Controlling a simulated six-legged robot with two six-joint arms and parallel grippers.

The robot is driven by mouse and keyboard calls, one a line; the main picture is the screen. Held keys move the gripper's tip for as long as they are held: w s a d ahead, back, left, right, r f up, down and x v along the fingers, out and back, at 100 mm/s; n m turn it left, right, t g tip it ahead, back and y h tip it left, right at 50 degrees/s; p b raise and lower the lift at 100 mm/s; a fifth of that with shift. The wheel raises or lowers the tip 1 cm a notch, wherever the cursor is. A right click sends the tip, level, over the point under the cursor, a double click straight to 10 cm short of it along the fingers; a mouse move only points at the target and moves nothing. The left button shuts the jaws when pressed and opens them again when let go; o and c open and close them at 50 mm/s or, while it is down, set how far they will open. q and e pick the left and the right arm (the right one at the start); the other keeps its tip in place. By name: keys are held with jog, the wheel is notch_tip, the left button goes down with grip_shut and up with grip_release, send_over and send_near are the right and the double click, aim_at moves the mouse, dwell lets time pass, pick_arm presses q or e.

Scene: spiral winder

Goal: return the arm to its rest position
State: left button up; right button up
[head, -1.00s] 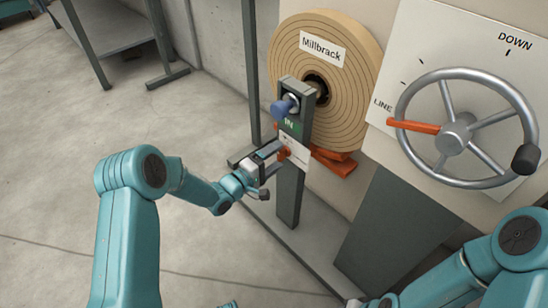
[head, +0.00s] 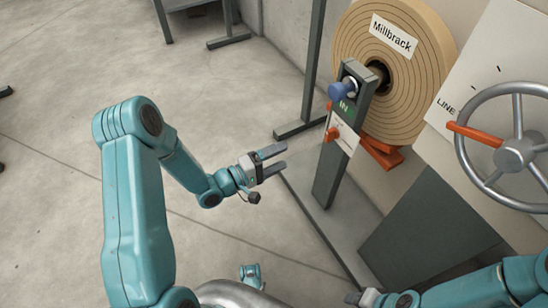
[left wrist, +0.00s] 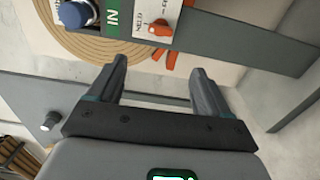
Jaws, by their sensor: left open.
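My left gripper (head: 280,160) is open and empty in the head view, to the left of the grey control post (head: 327,178) and apart from it. In the left wrist view its two fingers (left wrist: 158,70) are spread with nothing between them. The post carries a blue knob (head: 342,90), a green IN label (head: 346,106) and an orange selector knob (head: 331,135). The orange knob also shows in the left wrist view (left wrist: 160,27), beyond the fingertips. My right gripper (head: 362,298) shows only in part at the bottom edge; its jaws are unclear.
A large tan roll labelled Millbrack (head: 400,85) stands behind the post. A handwheel (head: 515,150) with an orange pointer (head: 474,134) is at the right. A grey base plate (head: 335,232) lies under the post. The concrete floor (head: 235,95) at the left is mostly clear.

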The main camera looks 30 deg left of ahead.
pick_arm(q)
jog(key=shift+s+a, duration=0.3)
jog(key=shift+s, duration=0.15)
jog(key=shift+s+a, duration=0.1)
jog(key=shift+s, duration=0.05)
dwell(0.3)
